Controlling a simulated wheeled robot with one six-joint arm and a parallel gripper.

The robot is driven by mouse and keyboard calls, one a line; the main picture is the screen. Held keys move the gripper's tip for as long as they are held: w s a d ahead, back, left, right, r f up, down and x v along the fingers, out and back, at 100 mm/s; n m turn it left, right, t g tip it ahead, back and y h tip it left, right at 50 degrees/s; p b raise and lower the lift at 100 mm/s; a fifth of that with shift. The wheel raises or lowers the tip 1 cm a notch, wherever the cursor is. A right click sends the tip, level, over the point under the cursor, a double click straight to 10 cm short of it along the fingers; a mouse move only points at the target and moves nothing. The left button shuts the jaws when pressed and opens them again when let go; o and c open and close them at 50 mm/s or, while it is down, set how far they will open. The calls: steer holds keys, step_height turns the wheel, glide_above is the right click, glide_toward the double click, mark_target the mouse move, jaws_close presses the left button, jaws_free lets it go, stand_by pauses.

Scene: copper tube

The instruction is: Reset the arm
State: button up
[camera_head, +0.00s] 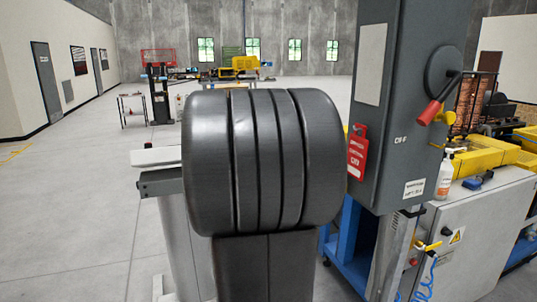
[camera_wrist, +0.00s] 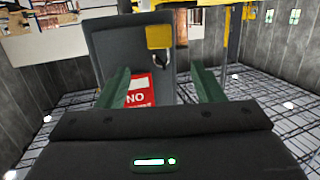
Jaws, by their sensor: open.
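My gripper (camera_wrist: 160,82) shows in the wrist view with its two green fingers spread apart. It is open, and nothing is held between them. In the head view the gripper is hidden behind my own dark arm link, which fills the middle. In the wrist view a grey panel with a yellow patch lies beyond the fingers. A red tag (camera_wrist: 138,90) reading "NO" shows just inside the left finger, partly covered by my gripper body. I cannot tell its distance from the fingers.
A tall grey electrical box (camera_head: 405,110) with a red-handled lever (camera_head: 437,105) and a red tag (camera_head: 357,152) stands close on the right. Open floor (camera_head: 75,200) lies to the left.

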steer(key=x, duration=0.8)
steer(key=shift+w+d, duration=0.25)
steer(key=shift+r+p, duration=0.1)
steer(key=shift+p, duration=0.35)
steer(key=f+b+v, duration=0.1)
steer(key=b+v, duration=0.1)
steer(key=v, duration=1.1)
steer(key=r+p+x, duration=0.1)
steer(key=p+x, duration=0.2)
steer(key=x, duration=1.1)
steer(key=w+a+v, duration=0.1)
steer(key=w+v, duration=0.1)
steer(key=v, duration=0.8)
step_height(320, 180, down, 13)
steer(key=w+t+b, duration=0.1)
steer(key=w+b, duration=0.1)
steer(key=b, duration=0.1)
steer(key=shift+d+r+n+y+b, duration=0.15)
steer(key=shift+d+n+y+b, duration=0.15)
steer(key=shift+d+n+b, duration=0.15)
